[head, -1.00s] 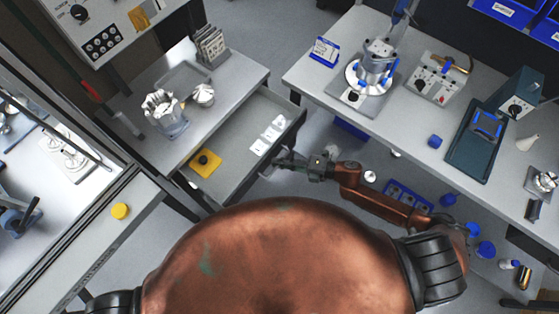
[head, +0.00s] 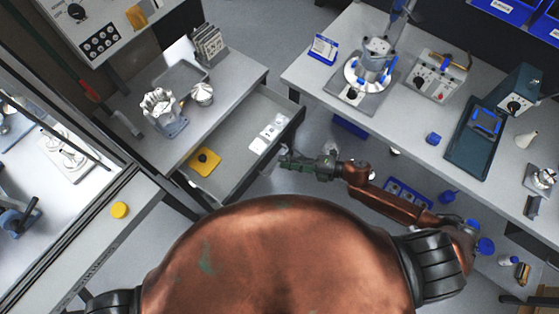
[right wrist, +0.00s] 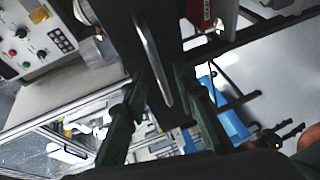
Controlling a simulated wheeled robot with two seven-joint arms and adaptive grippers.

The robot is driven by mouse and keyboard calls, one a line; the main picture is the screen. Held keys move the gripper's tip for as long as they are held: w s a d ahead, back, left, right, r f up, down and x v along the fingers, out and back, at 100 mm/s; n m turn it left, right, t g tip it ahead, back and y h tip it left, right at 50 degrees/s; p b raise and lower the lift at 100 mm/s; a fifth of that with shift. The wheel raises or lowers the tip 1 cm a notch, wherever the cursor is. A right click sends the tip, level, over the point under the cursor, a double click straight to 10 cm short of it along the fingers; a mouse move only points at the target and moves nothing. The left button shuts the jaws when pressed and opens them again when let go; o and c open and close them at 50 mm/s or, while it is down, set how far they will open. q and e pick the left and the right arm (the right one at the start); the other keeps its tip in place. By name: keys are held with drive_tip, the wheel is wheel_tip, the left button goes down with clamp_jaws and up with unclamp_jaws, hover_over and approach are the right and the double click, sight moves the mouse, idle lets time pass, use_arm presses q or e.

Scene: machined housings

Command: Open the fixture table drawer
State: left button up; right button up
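The fixture table drawer (head: 233,166) is pulled out from the grey fixture table (head: 240,78) at left of centre in the head view. A yellow piece and several small white pieces lie in it. My right gripper (head: 284,161) is just outside the drawer's dark front. In the right wrist view, the metal bar handle (right wrist: 153,60) on the dark front lies between the parted fingers of my right gripper (right wrist: 165,82); I see no firm grip on it. A dark jaw-like shape beside a copper part at lower right there may be my left gripper; its state is unclear.
A second bench (head: 420,110) with devices stands at right. Floor shows between the drawer and that bench.

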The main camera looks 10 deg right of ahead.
drive_tip(key=v, duration=0.8)
drive_tip(key=shift+s+d, duration=0.2)
drive_tip(key=shift+d, duration=0.15)
drive_tip(key=w+d+f+m+t+h, duration=0.2)
drive_tip(key=w+d+f+m+h, duration=0.1)
drive_tip(key=d+f+m, duration=0.4)
drive_tip(key=w+d+f+m+t+h, duration=0.35)
drive_tip(key=d+f, duration=0.25)
drive_tip(key=f, duration=0.3)
drive_tip(key=s+d+f+m+g+h, duration=0.1)
drive_tip(key=s+d+f+m+h, duration=0.25)
drive_tip(key=f, duration=0.45)
drive_tip(key=s+d+f+m+g+h, duration=0.1)
drive_tip(key=s+d+f+m+h, duration=0.2)
drive_tip(key=f, duration=0.4)
drive_tip(key=s+d+f+m+g+h, duration=0.25)
drive_tip(key=s+f+m+g, duration=0.35)
drive_tip(key=s+f, duration=1.05)
drive_tip(key=s+a+f+m+g, duration=0.1)
drive_tip(key=s+a+f+m, duration=0.1)
drive_tip(key=s, duration=0.5)
drive_tip(key=s+a+f+m+g, duration=0.1)
drive_tip(key=s+a+m, duration=0.1)
drive_tip(key=s, duration=0.5)
drive_tip(key=s+a+f+m+g, duration=0.1)
drive_tip(key=s+a+f, duration=0.1)
drive_tip(key=s, duration=0.5)
drive_tip(key=shift+s+a+f+m+y, duration=0.35)
drive_tip(key=shift+a+m+y, duration=0.1)
drive_tip(key=shift+a, duration=0.1)
